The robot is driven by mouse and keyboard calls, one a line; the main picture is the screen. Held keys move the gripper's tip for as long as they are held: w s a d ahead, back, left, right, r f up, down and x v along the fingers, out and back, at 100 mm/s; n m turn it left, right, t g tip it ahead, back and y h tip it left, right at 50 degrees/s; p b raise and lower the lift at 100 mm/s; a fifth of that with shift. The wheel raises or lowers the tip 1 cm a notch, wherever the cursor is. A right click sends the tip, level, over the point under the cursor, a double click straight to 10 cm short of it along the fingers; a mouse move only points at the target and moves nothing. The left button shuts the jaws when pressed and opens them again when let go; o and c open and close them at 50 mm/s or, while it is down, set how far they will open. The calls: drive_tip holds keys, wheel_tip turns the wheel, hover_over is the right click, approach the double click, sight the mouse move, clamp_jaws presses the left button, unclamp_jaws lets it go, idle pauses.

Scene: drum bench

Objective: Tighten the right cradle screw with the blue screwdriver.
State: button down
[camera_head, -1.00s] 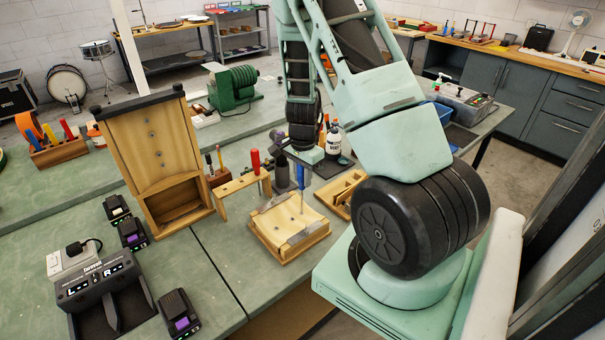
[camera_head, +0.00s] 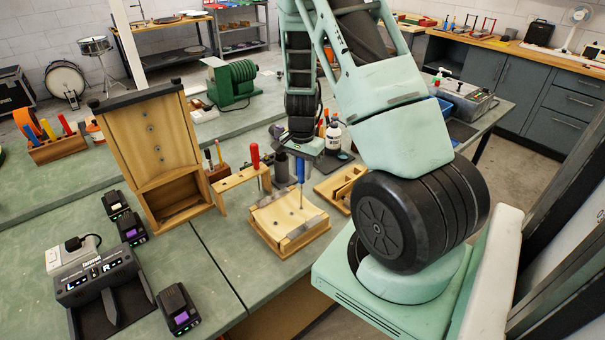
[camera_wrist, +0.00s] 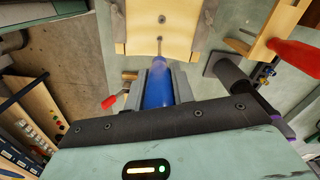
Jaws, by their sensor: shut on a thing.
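My gripper (camera_head: 301,158) is shut on the handle of the blue screwdriver (camera_head: 300,172). The screwdriver points down over the wooden cradle (camera_head: 275,222), a pale block with a curved top and grey strips at its edges. In the wrist view the blue handle (camera_wrist: 158,88) sits between the fingers (camera_wrist: 158,84), and its thin shaft reaches toward the cradle (camera_wrist: 136,30). A small dark spot, perhaps a screw, shows on the cradle just beyond the shaft. I cannot tell whether the tip touches a screw.
A tall wooden board (camera_head: 150,130) stands left of the cradle. A wooden rack holds a red-handled tool (camera_head: 255,157) close behind it. A slotted wooden block (camera_head: 340,188) lies to the right and bottles (camera_head: 333,137) stand behind. A charger (camera_head: 103,275) and battery packs occupy the left front.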

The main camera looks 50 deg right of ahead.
drive_tip(key=n+b, duration=0.1)
drive_tip(key=n, duration=0.3)
drive_tip(key=shift+w+n, duration=0.1)
drive_tip(key=shift+n, duration=0.2)
drive_tip(key=n+b, duration=0.1)
drive_tip(key=n, duration=0.3)
drive_tip(key=shift+f, duration=0.1)
drive_tip(key=n, duration=0.6)
drive_tip(key=shift+w+a, duration=0.15)
drive_tip(key=shift+f, duration=0.15)
drive_tip(key=m, duration=0.4)
drive_tip(key=shift+m, duration=0.5)
